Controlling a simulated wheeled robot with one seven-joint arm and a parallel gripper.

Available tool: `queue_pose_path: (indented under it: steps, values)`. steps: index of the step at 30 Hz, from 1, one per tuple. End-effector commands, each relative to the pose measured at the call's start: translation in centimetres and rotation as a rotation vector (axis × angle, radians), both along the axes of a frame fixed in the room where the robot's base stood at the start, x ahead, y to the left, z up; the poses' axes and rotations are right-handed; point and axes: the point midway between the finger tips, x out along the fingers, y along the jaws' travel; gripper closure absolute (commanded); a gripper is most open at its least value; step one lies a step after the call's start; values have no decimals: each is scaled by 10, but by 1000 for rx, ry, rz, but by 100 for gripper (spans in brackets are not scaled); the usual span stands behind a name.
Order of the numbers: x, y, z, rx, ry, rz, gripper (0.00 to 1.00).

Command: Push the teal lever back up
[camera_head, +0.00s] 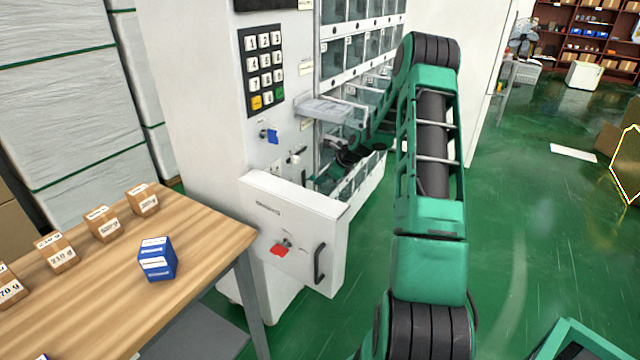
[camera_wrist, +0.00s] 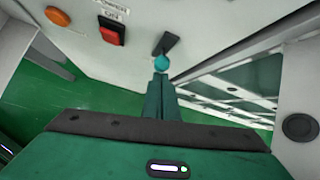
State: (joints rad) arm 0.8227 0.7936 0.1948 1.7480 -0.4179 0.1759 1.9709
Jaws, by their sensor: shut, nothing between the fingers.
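The teal lever shows in the wrist view as a teal ball knob (camera_wrist: 161,63) on a short dark arm, set on a pale panel. In the picture the knob hangs below and slightly left of the arm's upper end. My gripper (camera_wrist: 161,83) is shut and empty, its green fingers side by side with their tips right at the knob. I cannot tell whether they touch it. In the head view my arm reaches into the machine beside the open drawer (camera_head: 295,222), and the lever and fingertips cannot be made out there.
A red switch (camera_wrist: 111,31) and an orange button (camera_wrist: 58,16) sit left of the lever. The white vending machine (camera_head: 205,80) has a keypad (camera_head: 263,70) and a blue knob (camera_head: 270,135). A wooden table (camera_head: 100,290) with several small boxes stands at left. Green floor is open at right.

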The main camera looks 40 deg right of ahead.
Motion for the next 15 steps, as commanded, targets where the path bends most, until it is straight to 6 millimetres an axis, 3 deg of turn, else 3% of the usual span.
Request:
queue_pose_path:
  steps: [15]
  values:
    - [-2, -2, -2, 1, 1, 1, 100]
